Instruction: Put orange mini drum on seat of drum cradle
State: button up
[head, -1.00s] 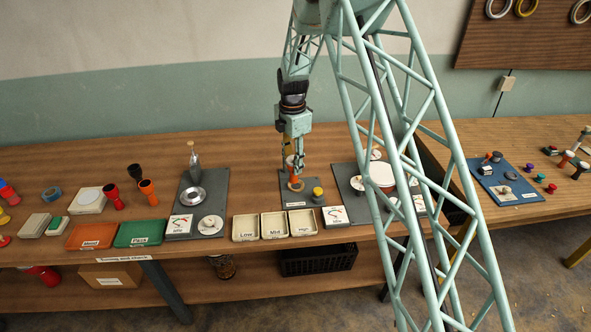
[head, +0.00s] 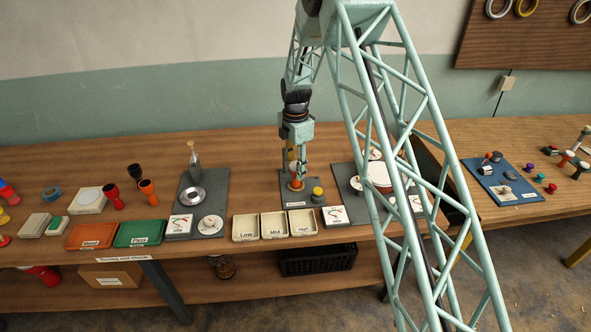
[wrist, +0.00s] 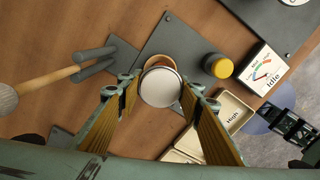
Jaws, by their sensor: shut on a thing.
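My gripper (head: 296,168) is shut on the orange mini drum (head: 297,172), which is upright. In the wrist view the drum shows mostly as its pale round head (wrist: 161,88) between the two fingers.
A yellow-topped knob (head: 318,194) stands on the plate's right, near an "Idle" gauge (head: 335,216). Cream trays (head: 245,228) lie in front. A plate with a metal dish (head: 192,195) is at left. A mallet with a wooden handle (wrist: 48,79) lies beside the cradle in the wrist view.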

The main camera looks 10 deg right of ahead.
jog(key=shift+f, duration=0.15)
jog(key=o, duration=0.9)
jog(key=shift+r, duration=6.15)
